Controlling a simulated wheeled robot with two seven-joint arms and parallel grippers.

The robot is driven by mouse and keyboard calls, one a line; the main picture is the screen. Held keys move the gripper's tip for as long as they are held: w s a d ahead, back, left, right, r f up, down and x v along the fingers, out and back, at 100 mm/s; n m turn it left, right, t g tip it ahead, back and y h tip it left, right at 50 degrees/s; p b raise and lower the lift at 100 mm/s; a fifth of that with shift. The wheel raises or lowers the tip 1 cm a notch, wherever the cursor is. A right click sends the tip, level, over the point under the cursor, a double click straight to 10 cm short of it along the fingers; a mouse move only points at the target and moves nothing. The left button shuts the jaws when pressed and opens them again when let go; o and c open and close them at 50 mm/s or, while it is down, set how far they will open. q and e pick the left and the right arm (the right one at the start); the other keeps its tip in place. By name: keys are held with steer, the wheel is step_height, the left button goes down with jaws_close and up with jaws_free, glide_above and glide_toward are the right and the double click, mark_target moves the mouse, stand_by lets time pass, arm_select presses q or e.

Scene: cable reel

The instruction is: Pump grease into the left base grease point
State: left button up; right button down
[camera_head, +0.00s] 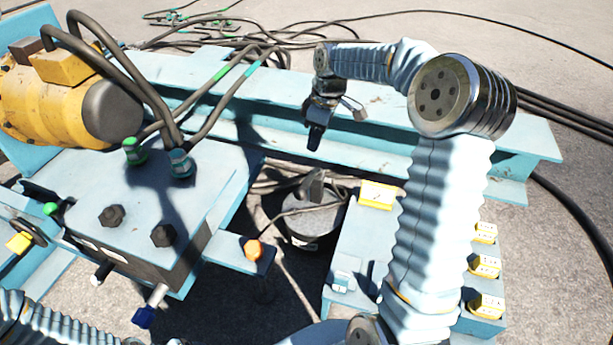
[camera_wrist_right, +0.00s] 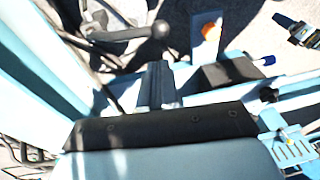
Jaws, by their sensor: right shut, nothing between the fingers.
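My right gripper (camera_head: 315,138) hangs over the blue beam, pointing down. In the right wrist view its dark fingers (camera_wrist_right: 158,85) are together with nothing between them. A dark round canister (camera_head: 315,225) with a grey upright part stands on the ground below it; I cannot tell for sure that it is the grease pump. The right wrist view shows a dark lever with a rounded end (camera_wrist_right: 158,29), apart from the fingers. An orange cap (camera_head: 253,249) sits on a blue bracket; it also shows in the right wrist view (camera_wrist_right: 209,30). I cannot tell which fitting is the left base grease point. My left gripper is out of view.
A blue beam (camera_head: 380,150) crosses behind the canister. A hydraulic block (camera_head: 140,210) with hoses and a yellow motor (camera_head: 50,105) stand at left. Yellow-labelled blocks (camera_head: 485,265) line the blue plate at right. Cables (camera_head: 270,35) lie on the floor behind.

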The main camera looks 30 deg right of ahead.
mark_target(302, 189)
steer(key=shift+f, duration=0.1)
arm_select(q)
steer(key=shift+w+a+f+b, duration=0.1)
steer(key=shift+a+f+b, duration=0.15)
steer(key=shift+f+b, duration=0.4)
arm_select(e)
steer(key=a+f, duration=0.1)
steer(key=f, duration=0.8)
steer(key=a+f, duration=0.1)
steer(key=f, duration=0.3)
steer(key=shift+w+a+f, duration=0.35)
